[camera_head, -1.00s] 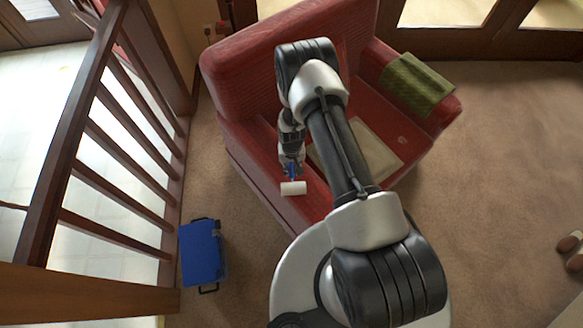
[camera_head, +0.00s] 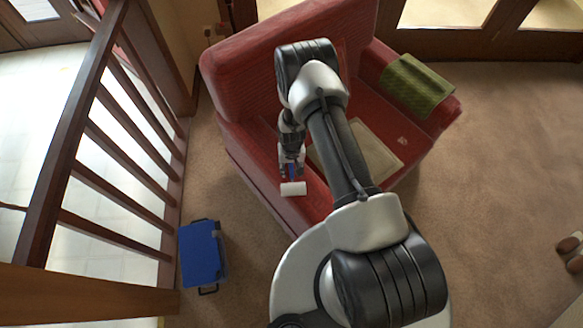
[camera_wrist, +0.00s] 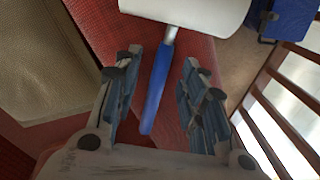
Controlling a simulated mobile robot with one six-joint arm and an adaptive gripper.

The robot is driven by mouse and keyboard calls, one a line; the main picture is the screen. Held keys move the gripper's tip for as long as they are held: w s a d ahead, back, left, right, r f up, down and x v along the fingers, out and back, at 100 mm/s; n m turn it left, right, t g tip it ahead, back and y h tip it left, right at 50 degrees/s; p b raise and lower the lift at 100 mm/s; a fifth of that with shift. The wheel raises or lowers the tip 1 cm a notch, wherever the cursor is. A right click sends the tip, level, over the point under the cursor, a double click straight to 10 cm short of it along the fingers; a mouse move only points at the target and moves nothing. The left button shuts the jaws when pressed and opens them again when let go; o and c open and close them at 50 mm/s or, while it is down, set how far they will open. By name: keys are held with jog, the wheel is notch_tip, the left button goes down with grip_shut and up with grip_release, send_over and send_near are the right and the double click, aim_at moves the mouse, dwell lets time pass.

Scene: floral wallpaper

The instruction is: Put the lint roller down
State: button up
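The lint roller has a white cylinder (camera_head: 293,188) and a blue handle (camera_wrist: 157,88). It appears to lie on the red armrest of the sofa (camera_head: 250,165), with the white cylinder at the armrest's front end. My gripper (camera_head: 292,171) is over the armrest, around the handle. In the wrist view my gripper (camera_wrist: 162,88) is open: the handle lies between the two fingers, with a gap on each side. The white cylinder is beyond the fingertips and partly cut off by the top of the frame.
A beige cushion or cloth (camera_head: 368,150) lies on the sofa seat, and a green cloth (camera_head: 416,86) hangs over the other armrest. A blue case (camera_head: 200,252) stands on the carpet by the wooden railing (camera_head: 80,125). Open carpet (camera_head: 500,150) lies to the right.

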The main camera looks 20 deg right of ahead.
notch_tip(320, 180, up, 12)
jog(key=p, duration=0.4)
notch_tip(320, 180, up, 33)
jog(key=n+t, duration=0.1)
jog(key=t, duration=0.1)
send_over(291, 170)
jog(key=s, duration=0.2)
jog(key=s+r+t, duration=0.1)
jog(key=s+r, duration=0.6)
jog(key=s, duration=0.4)
jog(key=s+r+n+t, duration=0.1)
jog(key=s+r, duration=0.6)
jog(key=s, duration=0.3)
jog(key=shift+s+d+t, duration=0.2)
jog(key=shift+s+t, duration=0.1)
jog(key=shift+s, duration=0.05)
jog(key=shift+b, duration=0.3)
jog(key=shift+f+b, duration=0.25)
jog(key=shift+b, duration=0.05)
